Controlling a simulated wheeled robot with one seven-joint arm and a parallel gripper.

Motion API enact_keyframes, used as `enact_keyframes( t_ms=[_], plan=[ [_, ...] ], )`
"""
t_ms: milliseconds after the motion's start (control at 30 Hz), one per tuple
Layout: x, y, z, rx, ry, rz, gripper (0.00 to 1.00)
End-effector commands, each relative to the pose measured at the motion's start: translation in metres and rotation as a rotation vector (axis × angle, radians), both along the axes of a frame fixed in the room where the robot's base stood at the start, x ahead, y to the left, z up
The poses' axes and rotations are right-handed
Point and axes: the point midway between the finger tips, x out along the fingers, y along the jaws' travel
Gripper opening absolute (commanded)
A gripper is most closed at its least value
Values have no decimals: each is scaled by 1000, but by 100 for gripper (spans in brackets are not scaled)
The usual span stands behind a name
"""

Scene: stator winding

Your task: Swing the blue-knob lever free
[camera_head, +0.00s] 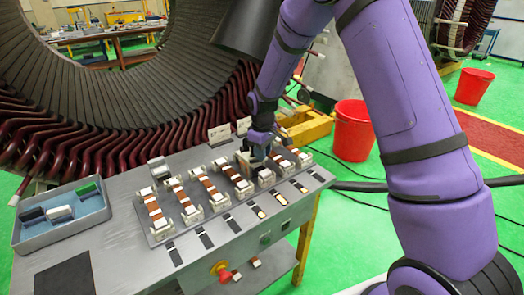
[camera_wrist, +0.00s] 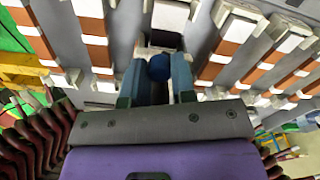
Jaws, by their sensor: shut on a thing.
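The blue knob (camera_wrist: 159,67) of the lever sits between the two fingers of my gripper (camera_wrist: 158,80) in the wrist view. The fingers are shut on it, one on each side. The white block (camera_wrist: 170,16) lies just beyond the fingertips. In the head view my gripper (camera_head: 259,149) reaches down onto the right half of the fixture on the grey bench (camera_head: 110,205). The gripper hides the knob there, and most of the lever cannot be made out.
Rows of copper-coloured bars with white clamp blocks (camera_head: 188,212) stand close on both sides of my gripper. A blue-grey tray (camera_head: 62,232) holds small blocks at the left. The big stator (camera_head: 130,95) with dark red coils rises behind. A red bucket (camera_head: 352,132) stands on the floor at right.

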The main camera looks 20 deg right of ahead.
Motion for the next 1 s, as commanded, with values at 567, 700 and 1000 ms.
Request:
enact_keyframes(
  t_ms=[567, 700, 1000],
  plan=[
    [-20, 9, 0, -1, -1, -545, 1],
    [-24, 12, 0, 0, -1, -678, 1],
    [-30, 20, 0, 1, -1, -932, 1]
  ],
)
